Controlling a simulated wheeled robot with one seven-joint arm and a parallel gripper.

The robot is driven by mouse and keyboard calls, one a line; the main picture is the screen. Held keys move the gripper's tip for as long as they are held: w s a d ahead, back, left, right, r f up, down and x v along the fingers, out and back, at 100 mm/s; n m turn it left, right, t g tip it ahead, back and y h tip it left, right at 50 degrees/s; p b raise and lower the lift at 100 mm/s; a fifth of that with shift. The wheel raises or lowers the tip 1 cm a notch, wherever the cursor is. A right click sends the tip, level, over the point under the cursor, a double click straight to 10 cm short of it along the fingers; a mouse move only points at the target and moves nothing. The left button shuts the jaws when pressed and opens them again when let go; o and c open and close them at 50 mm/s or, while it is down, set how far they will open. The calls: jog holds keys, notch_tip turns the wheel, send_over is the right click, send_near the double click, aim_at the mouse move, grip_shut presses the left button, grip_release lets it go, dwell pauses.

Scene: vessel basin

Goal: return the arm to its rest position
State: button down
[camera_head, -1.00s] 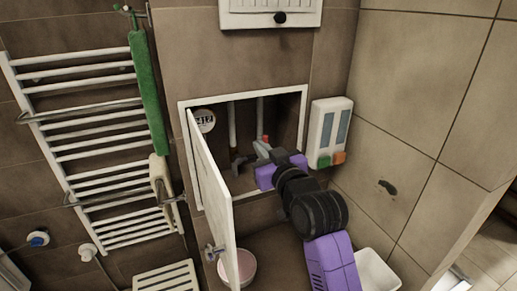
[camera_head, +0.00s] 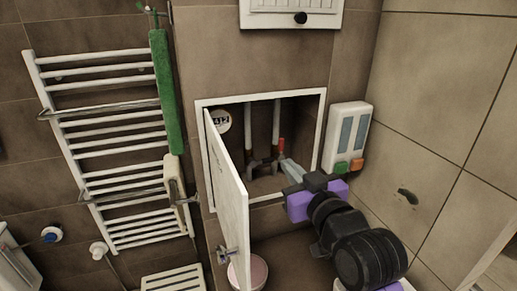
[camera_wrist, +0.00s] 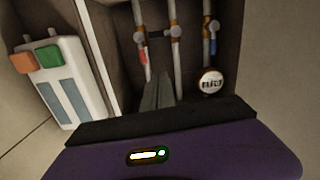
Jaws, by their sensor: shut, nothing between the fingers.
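My gripper (camera_head: 291,168) is at the right side of the open wall cabinet (camera_head: 203,140), its fingers pointing at the opening. In the wrist view the fingers (camera_wrist: 157,92) are together with nothing between them, in front of the pipes (camera_wrist: 175,50). My purple and black arm runs from the gripper down to the lower right in the head view. The cabinet's white door (camera_head: 230,190) stands open on the left. A red-handled valve (camera_head: 281,145) shows inside, just beyond the fingertips; I cannot tell the exact gap.
A white dispenser (camera_head: 346,130) with green and orange buttons hangs close to the right of the gripper. A towel rail (camera_head: 100,125) with a green towel (camera_head: 164,90) is on the left wall. A pink bowl (camera_head: 257,271) sits below the door. A white box (camera_head: 292,18) is above.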

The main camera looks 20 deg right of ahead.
jog(key=s+a+f+g, duration=0.1)
jog(key=s+f, duration=0.5)
jog(key=s, duration=0.8)
jog(key=s+a+f, duration=0.1)
jog(key=s+f, duration=0.6)
jog(key=s, duration=0.7)
jog(key=s+a+f+m+g, duration=0.1)
jog(key=s+f, duration=0.5)
jog(key=s, duration=0.7)
jog(key=shift+s+f+g, duration=0.2)
jog(key=shift+s+g, duration=0.1)
jog(key=shift+s, duration=0.1)
jog(key=shift+a, duration=0.1)
